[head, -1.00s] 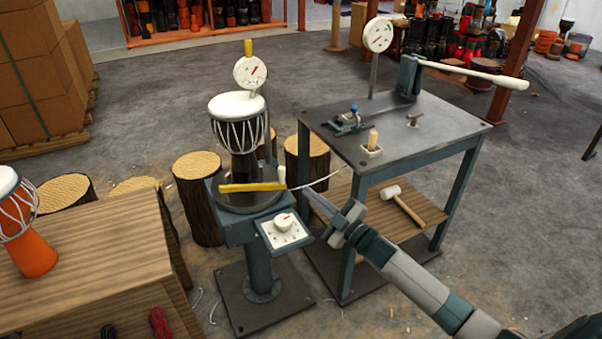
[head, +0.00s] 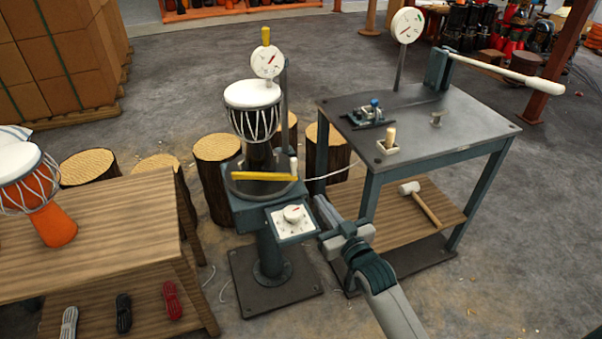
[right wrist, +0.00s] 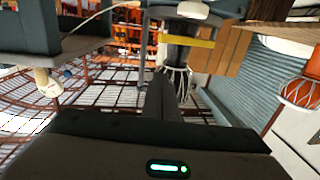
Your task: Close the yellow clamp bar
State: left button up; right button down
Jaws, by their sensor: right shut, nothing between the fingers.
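The yellow clamp bar (head: 262,177) lies nearly level across the front of the round drum stand (head: 258,204), with a small pale upright handle (head: 293,166) at its right end. A white-topped, corded drum (head: 253,105) stands behind it. In the right wrist view, which looks upside down, the bar (right wrist: 200,42) shows beyond the fingers. My right gripper (head: 324,207) is shut and empty, to the right of and below the bar, apart from it. Its dark fingers (right wrist: 160,97) point toward the stand. My left gripper is not in view.
A dial box (head: 292,221) juts from the stand's front, close to my right gripper. A metal table (head: 435,120) with a long white lever (head: 495,70) stands right. A wooden bench (head: 90,230) with an orange drum (head: 53,222) stands left. Log stools (head: 217,170) stand behind.

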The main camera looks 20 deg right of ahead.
aim_at(296, 165)
jog(key=w, duration=0.4)
jog(key=w+a, duration=0.1)
jog(key=w, duration=0.9)
jog(key=shift+a+p, duration=0.3)
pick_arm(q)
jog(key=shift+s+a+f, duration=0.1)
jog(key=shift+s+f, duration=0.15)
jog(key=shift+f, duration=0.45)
